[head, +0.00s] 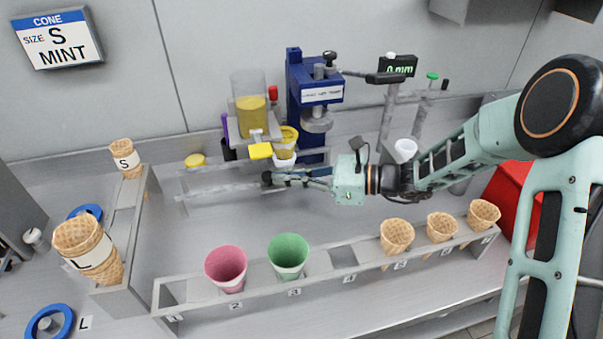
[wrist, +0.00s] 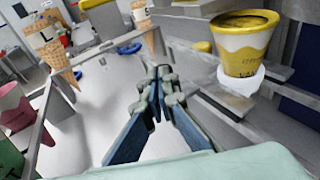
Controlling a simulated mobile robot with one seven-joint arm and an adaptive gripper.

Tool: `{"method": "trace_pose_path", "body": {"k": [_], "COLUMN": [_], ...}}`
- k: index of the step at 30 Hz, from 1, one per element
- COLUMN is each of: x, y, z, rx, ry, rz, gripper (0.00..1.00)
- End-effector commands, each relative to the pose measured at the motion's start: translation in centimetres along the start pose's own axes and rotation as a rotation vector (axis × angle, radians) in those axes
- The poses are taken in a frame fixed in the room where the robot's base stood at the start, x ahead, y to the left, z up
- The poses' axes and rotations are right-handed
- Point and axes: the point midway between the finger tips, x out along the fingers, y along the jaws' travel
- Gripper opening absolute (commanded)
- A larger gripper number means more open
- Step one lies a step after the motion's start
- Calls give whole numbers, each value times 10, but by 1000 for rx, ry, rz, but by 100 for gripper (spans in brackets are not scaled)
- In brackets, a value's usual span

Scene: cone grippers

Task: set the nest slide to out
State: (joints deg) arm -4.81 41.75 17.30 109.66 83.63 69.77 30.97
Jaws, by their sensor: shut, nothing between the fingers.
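A yellow and white cup (head: 289,136) sits in a white ring-shaped nest (head: 284,160) in front of the blue press (head: 316,92). The cup (wrist: 243,45) and nest (wrist: 242,82) also show at the upper right of the wrist view. A grey rail (head: 212,190) runs left from below the nest; I cannot tell which part is the slide or how far out it stands. My gripper (head: 268,178) is shut and empty, pointing left, just in front of and below the nest. In the wrist view its fingertips (wrist: 162,73) meet, apart from the cup.
A front rack (head: 335,289) holds a pink cone (head: 226,266), a green cone (head: 288,254) and several waffle cones. A left rack (head: 122,210) holds waffle cones marked S and L. A clear yellow-filled dispenser (head: 250,112) stands behind. The bench between the racks is clear.

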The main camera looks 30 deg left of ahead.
Motion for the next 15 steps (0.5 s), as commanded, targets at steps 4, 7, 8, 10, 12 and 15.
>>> {"method": "trace_pose_path", "body": {"k": [4, 7, 8, 10, 12, 15], "x": [37, 59, 65, 79, 90, 103], "y": [20, 32, 35, 42, 48, 54], "z": [5, 9, 9, 11, 13, 15], "rx": [1, 0, 0, -1, 0, -1], "ry": [-1, -1, 0, 0, 0, 0], "rz": [6, 5, 5, 5, 4, 3], "gripper": [0, 0, 0, 0, 0, 0]}}
